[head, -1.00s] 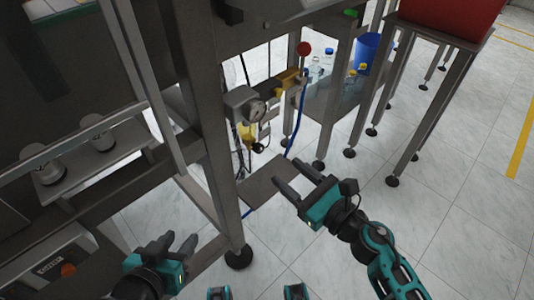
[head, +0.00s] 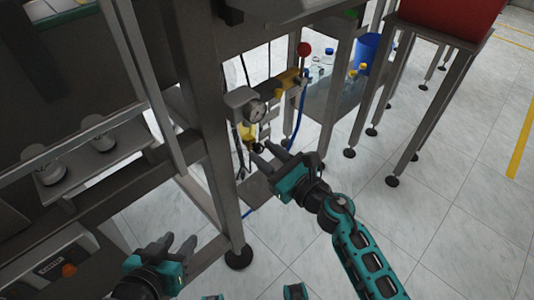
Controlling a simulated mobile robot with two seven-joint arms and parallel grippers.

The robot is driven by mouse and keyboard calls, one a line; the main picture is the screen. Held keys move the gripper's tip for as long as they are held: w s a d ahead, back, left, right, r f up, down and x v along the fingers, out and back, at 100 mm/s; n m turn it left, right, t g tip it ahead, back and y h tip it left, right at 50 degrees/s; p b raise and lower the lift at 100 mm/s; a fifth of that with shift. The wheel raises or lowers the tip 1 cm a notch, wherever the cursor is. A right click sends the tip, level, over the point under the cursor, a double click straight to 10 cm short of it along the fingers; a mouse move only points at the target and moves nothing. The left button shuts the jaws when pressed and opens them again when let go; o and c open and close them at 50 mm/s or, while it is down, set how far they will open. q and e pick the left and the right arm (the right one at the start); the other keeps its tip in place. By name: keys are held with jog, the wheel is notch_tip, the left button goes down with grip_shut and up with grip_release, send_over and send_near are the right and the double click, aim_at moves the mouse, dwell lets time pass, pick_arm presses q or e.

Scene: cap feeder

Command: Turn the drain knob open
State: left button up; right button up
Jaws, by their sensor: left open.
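The air unit under the machine has a round gauge (head: 256,110) and a yellow bowl (head: 247,131) below it. A small dark round part (head: 258,147) sits low beside the bowl; it may be the drain knob, but it is too small to be sure. My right gripper (head: 261,153) is open, its two fingers pointing up-left, with the tips close to that dark part. I cannot tell whether they touch it. My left gripper (head: 178,243) is open and empty at the lower left, near the machine's front leg.
A thick metal leg (head: 222,170) stands left of the air unit. A red knob (head: 304,48) and a blue hose (head: 299,120) are to the right. A low shelf (head: 330,105) holds bottles, with a blue bin (head: 367,52) behind.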

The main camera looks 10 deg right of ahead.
grip_shut()
